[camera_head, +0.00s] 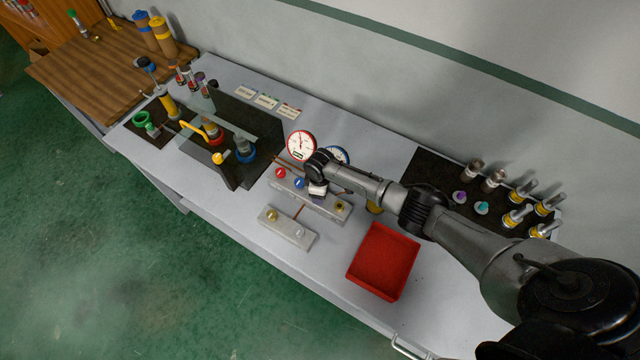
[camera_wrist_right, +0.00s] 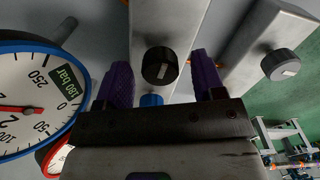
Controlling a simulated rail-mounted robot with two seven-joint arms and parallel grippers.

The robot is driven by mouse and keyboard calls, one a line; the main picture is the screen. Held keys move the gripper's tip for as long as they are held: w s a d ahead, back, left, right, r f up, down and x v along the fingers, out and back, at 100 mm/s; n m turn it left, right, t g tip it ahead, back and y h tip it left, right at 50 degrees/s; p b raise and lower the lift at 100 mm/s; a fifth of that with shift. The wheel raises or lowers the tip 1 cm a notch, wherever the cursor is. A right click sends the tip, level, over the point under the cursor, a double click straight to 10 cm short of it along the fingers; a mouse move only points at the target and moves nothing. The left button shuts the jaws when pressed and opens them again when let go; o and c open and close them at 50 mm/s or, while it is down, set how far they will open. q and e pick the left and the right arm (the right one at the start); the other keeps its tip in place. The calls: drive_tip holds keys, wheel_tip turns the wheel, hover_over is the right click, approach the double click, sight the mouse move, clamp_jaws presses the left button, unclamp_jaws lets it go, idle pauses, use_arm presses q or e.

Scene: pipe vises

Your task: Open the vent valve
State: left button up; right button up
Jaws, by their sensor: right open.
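My right gripper (camera_head: 318,191) reaches in from the right over the upper grey valve block (camera_head: 325,205). In the right wrist view it (camera_wrist_right: 158,90) is open, its two purple fingers apart. A black round knob (camera_wrist_right: 160,65) lies between the fingers in that view; contact cannot be told. A blue knob (camera_head: 298,183) on the same block shows partly behind the gripper in the wrist view (camera_wrist_right: 151,99). A red knob (camera_head: 280,173) stands at the block's left end. No readable label tells which knob is the vent valve. My left gripper is not in view.
A lower block (camera_head: 288,230) carries a brass knob (camera_head: 272,215) and a pale knob (camera_head: 300,232). A red-rimmed gauge (camera_head: 301,146) and a blue-rimmed gauge (camera_wrist_right: 35,95) stand close behind the gripper. A red tray (camera_head: 383,262) sits to the right. Clear panels and vises stand left.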

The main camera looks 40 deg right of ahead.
wheel_tip(320, 180, up, 14)
drive_tip(key=shift+f, duration=0.25)
idle(0.7)
